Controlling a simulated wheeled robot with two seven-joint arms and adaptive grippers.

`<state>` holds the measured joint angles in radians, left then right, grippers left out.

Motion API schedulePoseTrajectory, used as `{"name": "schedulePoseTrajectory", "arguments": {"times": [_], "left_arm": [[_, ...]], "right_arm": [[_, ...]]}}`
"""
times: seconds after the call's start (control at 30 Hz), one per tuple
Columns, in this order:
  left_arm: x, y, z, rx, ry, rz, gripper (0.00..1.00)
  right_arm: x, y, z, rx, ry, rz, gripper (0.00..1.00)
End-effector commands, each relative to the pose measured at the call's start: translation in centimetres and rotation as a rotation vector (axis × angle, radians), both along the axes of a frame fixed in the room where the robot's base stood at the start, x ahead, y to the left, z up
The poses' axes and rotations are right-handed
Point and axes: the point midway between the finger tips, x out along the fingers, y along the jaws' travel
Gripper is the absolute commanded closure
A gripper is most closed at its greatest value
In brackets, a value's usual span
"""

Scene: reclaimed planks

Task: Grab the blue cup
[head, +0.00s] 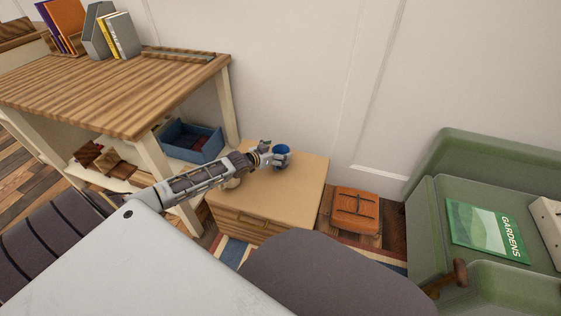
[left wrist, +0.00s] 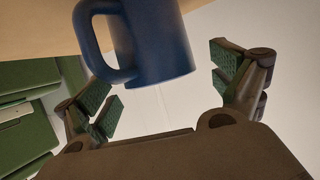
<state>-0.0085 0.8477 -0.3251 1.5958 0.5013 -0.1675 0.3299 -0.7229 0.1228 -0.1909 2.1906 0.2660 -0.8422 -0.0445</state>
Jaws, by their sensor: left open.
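The blue cup (head: 282,152) stands on the light wooden nightstand (head: 310,185) in the head view. My left gripper (head: 268,153) is right beside the cup, on its left. In the left wrist view, the blue cup (left wrist: 155,45) is at the upper middle, with its handle toward the left. My left gripper (left wrist: 165,90) is open, its green-padded fingers spread to either side of the cup's near part. I see no finger clearly touching it. My right gripper is in neither view.
A wooden desk (head: 110,85) with books and a blue bin (head: 190,142) on its lower shelf stands to the left. An orange bag (head: 356,210) is on the floor right of the nightstand. A green armchair (head: 425,210) bearing a book is at the right.

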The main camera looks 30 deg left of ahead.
Motion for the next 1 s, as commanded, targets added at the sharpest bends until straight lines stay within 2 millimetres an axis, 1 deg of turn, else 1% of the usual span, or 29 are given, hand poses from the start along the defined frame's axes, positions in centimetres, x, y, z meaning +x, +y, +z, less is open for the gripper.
{"name": "schedulePoseTrajectory", "arguments": {"times": [0.1,0.3,0.83,1.0], "left_arm": [[0.7,-0.1,-0.4,0.0,-0.001,0.0,0.06],[1.4,-0.3,-0.7,-0.001,0.0,-0.001,0.06],[1.5,-0.3,-0.7,0.0,0.001,0.0,0.06],[1.5,-0.3,-0.7,0.0,0.001,0.0,0.28]], "right_arm": [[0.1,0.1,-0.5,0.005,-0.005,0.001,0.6],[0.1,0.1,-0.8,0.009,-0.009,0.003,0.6],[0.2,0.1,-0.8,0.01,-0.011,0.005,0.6],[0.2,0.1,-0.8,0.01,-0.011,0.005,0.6]]}}
